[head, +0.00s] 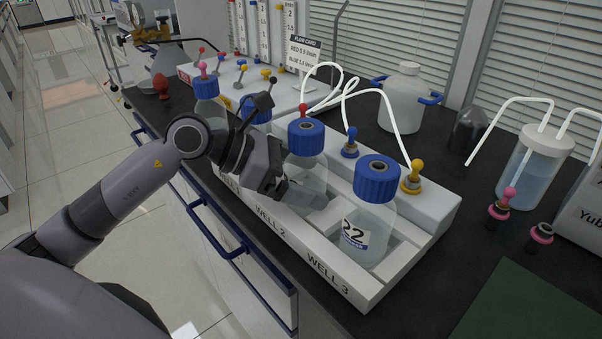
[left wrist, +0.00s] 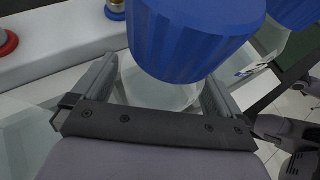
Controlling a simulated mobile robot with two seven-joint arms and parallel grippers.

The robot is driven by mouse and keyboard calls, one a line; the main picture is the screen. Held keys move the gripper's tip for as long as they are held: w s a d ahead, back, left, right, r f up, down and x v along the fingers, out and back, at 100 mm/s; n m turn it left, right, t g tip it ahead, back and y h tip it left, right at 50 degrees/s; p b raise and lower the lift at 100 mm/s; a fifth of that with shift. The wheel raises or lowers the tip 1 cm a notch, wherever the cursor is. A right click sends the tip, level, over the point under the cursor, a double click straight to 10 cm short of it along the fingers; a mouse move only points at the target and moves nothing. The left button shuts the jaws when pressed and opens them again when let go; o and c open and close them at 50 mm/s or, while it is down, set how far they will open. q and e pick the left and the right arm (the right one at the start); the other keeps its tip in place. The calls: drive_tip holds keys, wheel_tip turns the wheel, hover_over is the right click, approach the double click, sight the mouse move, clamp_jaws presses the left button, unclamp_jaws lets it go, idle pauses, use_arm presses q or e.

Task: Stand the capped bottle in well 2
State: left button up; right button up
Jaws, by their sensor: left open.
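The capped bottle, clear with a ribbed blue cap (head: 306,138), stands apparently upright in the white rack behind the label of well 2 (head: 270,224). My left gripper (head: 278,186) is at its front left side, low on the body. In the left wrist view the blue cap (left wrist: 190,40) fills the upper middle. There the open fingers of my left gripper (left wrist: 160,92) lie on either side of the clear bottle, below the cap. Finger contact with the glass cannot be told. The bottle's base is partly hidden by the gripper and rack.
Another blue-capped bottle (head: 369,215), labelled 22, stands in well 3 to the right. More blue-capped bottles (head: 206,100) stand left behind my arm. White tubes and coloured fittings (head: 412,176) line the ledge behind. A green mat (head: 515,305) lies at front right.

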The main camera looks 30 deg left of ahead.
use_arm(q)
drive_tip(key=shift+r, duration=0.15)
drive_tip(key=shift+s+a, duration=0.15)
drive_tip(key=shift+a, duration=0.15)
drive_tip(key=b+v, duration=0.2)
drive_tip(key=v, duration=0.9)
drive_tip(key=shift+r, duration=0.2)
drive_tip(key=shift+s+a, duration=0.15)
